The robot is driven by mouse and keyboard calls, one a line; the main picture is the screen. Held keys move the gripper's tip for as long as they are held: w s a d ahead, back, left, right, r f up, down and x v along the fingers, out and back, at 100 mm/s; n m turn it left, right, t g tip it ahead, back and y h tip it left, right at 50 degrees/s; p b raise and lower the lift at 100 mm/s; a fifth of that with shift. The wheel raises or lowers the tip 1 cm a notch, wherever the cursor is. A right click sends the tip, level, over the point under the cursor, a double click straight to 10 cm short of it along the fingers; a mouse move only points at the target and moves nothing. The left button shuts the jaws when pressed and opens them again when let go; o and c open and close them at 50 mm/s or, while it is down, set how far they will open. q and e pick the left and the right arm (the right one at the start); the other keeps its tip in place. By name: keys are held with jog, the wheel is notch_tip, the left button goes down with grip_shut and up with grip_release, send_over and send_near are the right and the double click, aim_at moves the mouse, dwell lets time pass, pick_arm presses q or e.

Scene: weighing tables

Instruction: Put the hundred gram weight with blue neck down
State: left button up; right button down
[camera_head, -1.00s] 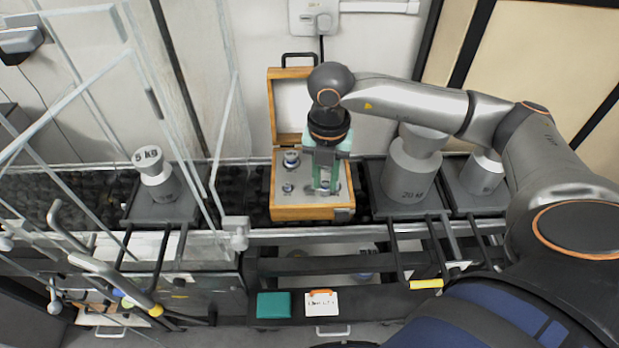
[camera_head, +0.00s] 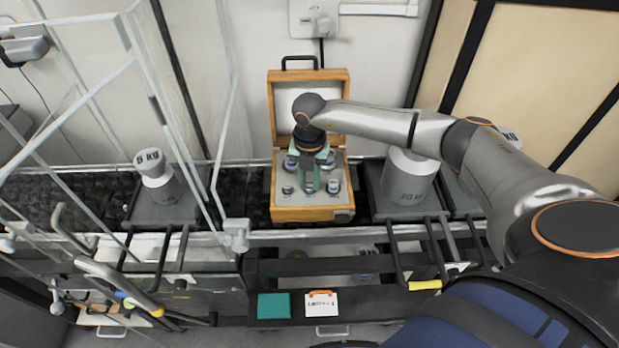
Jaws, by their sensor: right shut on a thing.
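My right gripper (camera_head: 310,188) points down over the middle of the open wooden weight box (camera_head: 313,214). Its green fingers are shut on a small weight, which they mostly hide. I take it to be the hundred gram weight, but its blue neck is not clear. I cannot tell whether the weight touches the box floor. Other small metal weights stand around the fingers: one at front left (camera_head: 288,189), one at front right (camera_head: 333,186), and others behind. My left gripper is not in view.
The box lid (camera_head: 336,90) stands open behind the gripper. A 5 kg weight (camera_head: 157,178) stands left behind clear glass panels. A 20 kg weight (camera_head: 408,180) stands close on the right. Black handles (camera_head: 436,240) stick out in front.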

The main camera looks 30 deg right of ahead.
jog(key=shift+f, duration=0.2)
jog(key=shift+f, duration=0.1)
jog(key=c, duration=0.7)
grip_release()
